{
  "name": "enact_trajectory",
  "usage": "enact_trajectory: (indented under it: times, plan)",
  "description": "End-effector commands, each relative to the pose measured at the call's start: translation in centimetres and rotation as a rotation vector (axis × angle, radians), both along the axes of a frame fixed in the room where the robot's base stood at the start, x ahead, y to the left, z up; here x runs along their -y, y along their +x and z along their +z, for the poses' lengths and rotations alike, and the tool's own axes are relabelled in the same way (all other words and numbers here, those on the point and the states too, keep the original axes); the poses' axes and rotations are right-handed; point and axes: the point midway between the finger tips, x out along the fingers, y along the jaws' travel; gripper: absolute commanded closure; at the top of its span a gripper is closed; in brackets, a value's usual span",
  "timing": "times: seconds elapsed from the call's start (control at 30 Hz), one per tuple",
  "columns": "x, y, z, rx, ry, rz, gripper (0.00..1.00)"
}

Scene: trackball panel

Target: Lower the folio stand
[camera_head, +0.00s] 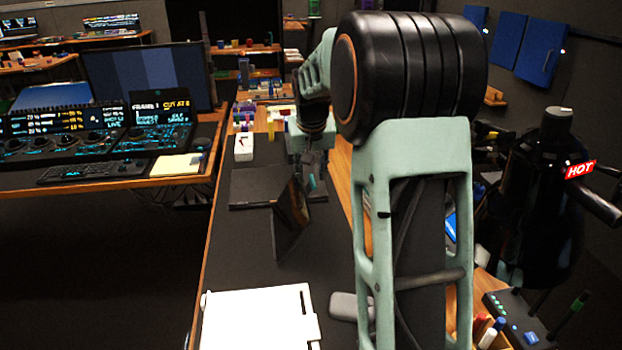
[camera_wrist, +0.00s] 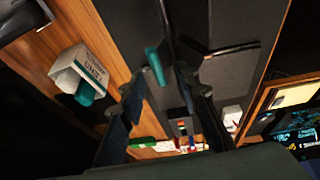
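The folio stand shows in the head view as a dark, thin panel (camera_head: 291,218) standing steeply tilted on the black desk strip. A flat dark piece (camera_head: 252,186) lies beside it at the left; I cannot tell whether they are joined. My gripper (camera_head: 313,163) is just above and behind the panel's top, partly hidden by my arm. In the wrist view my gripper (camera_wrist: 157,84) has its two fingers apart. A thin dark edge, apparently the panel (camera_wrist: 166,28), runs down to the right finger; contact is unclear. A flat dark piece (camera_wrist: 223,48) lies at the right.
A small teal piece (camera_wrist: 155,66) shows between the fingers. A labelled white box (camera_wrist: 82,70) stands at left in the wrist view. A white binder-like object (camera_head: 258,318) lies on the near desk. A black machine marked HOT (camera_head: 545,190) stands at right. Consoles (camera_head: 100,130) are at left.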

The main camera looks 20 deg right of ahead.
Motion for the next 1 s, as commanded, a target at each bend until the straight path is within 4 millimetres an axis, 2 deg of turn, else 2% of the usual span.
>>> enact_trajectory:
  times: [0.03, 0.2, 0.5, 0.57, 0.8, 1.0]
  plan:
    - [0.1, 0.3, -0.8, -0.002, 0.000, 0.000, 0.70]
    - [0.3, 0.8, -2.0, 0.000, -0.001, 0.000, 0.70]
    - [0.3, 0.9, -2.1, 0.002, -0.001, 0.000, 0.70]
    - [0.3, 0.9, -2.1, 0.002, -0.001, 0.000, 0.75]
    - [0.3, 0.9, -2.1, 0.001, -0.001, 0.000, 1.00]
    - [0.3, 0.9, -2.1, 0.001, -0.001, 0.001, 1.00]
